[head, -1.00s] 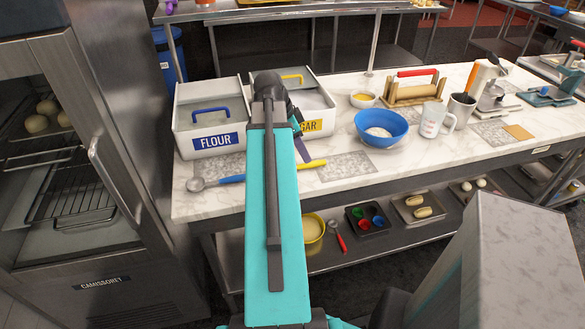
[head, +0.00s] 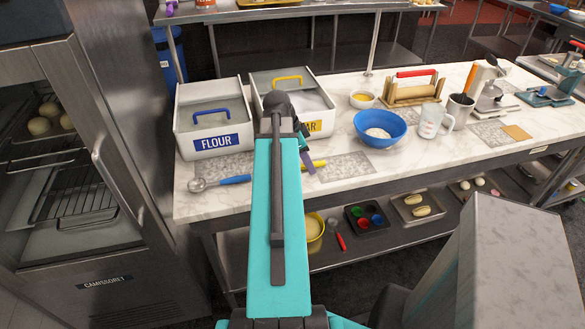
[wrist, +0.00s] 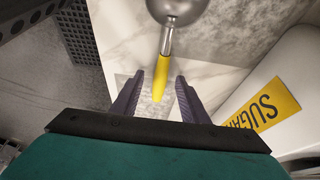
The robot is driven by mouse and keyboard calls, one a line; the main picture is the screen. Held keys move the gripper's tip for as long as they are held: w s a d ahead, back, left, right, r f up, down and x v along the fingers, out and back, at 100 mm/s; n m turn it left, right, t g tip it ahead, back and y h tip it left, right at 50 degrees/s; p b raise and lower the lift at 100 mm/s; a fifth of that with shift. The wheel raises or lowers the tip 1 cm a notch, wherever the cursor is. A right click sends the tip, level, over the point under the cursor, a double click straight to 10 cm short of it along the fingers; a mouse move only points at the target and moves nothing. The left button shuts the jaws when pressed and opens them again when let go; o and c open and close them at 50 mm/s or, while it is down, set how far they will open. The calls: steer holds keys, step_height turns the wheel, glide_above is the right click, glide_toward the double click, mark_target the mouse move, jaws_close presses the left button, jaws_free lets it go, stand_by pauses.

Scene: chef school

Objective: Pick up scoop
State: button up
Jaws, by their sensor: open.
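A scoop with a yellow handle (wrist: 161,78) and a round metal bowl (wrist: 176,10) lies on the counter in front of the sugar bin. In the head view only its yellow handle end (head: 318,163) shows; my arm hides the rest. A second scoop with a blue handle (head: 236,180) and a metal bowl (head: 197,185) lies to its left. My gripper (wrist: 158,76) is open, with its purple fingers on either side of the yellow handle's end in the wrist view, apart from it. I cannot tell the exact height gap.
The flour bin (head: 212,118) and the sugar bin (head: 325,105) stand right behind the scoops. A blue bowl (head: 381,128) and a measuring cup (head: 432,120) stand to the right. The marble counter's front strip (head: 400,175) is clear. A steel oven (head: 120,200) rises at the left.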

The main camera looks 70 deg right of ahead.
stand_by(0.5)
jaws_close()
steer(key=shift+r, duration=0.15)
